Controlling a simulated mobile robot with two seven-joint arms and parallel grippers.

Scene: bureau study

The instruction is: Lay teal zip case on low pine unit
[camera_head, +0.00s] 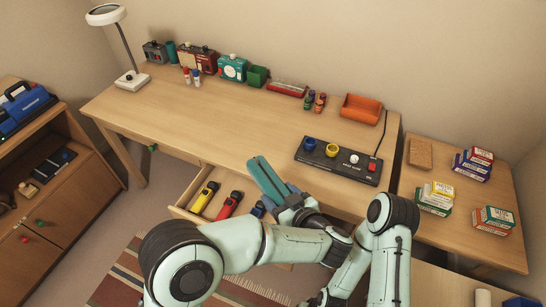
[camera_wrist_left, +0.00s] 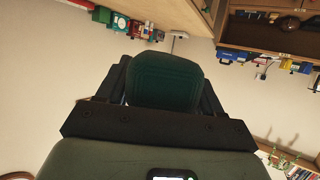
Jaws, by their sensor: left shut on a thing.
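The teal zip case (camera_head: 264,178) is a long, slim piece held up at a tilt over the desk's front edge and open drawer in the head view. My left gripper (camera_head: 284,200) is shut on its lower end. In the left wrist view the case (camera_wrist_left: 165,80) shows dark green between the fingers. A low light-wood unit (camera_head: 408,187), seemingly the pine one, stands right of the desk, with the case well to its left. My right arm shows, but its gripper is out of view.
The unit bears stacked small boxes (camera_head: 435,198) and a brown block (camera_head: 419,153); bare wood shows at its front left. A black switch panel (camera_head: 338,162) sits on the desk near it. The open drawer (camera_head: 185,208) holds flashlights. A brown cabinet (camera_head: 75,190) stands left.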

